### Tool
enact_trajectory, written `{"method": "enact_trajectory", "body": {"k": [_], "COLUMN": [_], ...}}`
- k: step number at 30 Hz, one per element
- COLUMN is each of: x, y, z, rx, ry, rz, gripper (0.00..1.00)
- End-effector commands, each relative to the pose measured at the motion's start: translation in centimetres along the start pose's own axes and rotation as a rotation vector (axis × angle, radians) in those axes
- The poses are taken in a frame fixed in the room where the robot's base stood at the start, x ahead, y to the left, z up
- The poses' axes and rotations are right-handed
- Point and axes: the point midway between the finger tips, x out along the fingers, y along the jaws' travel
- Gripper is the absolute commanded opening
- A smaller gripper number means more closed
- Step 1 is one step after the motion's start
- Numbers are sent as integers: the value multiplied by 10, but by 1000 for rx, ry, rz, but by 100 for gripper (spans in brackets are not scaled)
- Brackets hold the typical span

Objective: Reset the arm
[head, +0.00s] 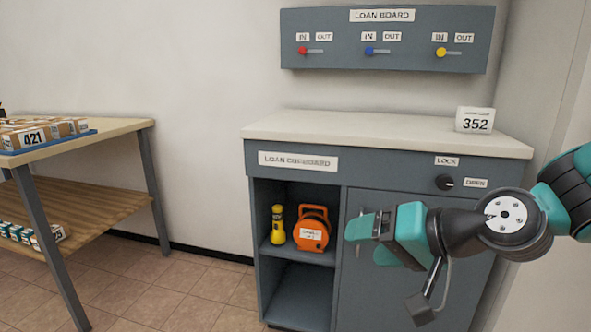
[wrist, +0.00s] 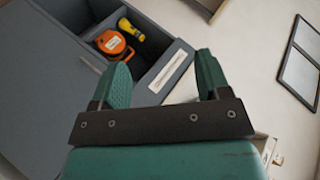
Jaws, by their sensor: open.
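My gripper (head: 362,240) is in front of the loan cupboard (head: 390,168), at its right door, on the right side of the head view. In the wrist view my gripper (wrist: 162,78) has its two teal fingers spread apart with nothing between them. My arm comes in from the right edge and is bent in front of the cupboard. The cupboard's left bay is open and holds a yellow flashlight (head: 277,225) and an orange case (head: 312,228) on its shelf. Both also show in the wrist view, as the flashlight (wrist: 131,29) and the orange case (wrist: 111,43).
The loan board (head: 385,38) hangs above with red, blue and yellow sliders. A 352 card (head: 475,120) stands on the cupboard top. A lock knob (head: 445,183) is on the front. A table (head: 120,128) with boxes stands left. Floor between is clear.

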Motion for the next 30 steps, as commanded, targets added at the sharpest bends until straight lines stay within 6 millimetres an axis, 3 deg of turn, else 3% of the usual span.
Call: {"method": "enact_trajectory", "body": {"k": [3,6,15,26,30], "x": [-24,-46,-122,-173,-200], "y": [-16,-18,-14,-90,-128], "z": [49,80,134,78,51], "rx": [-200,-323,-558,-543,-543], "ry": [-238,-400,-760,-752,-751], "rz": [69,128,278,274,274], "gripper": [70,70,70,70,70]}}
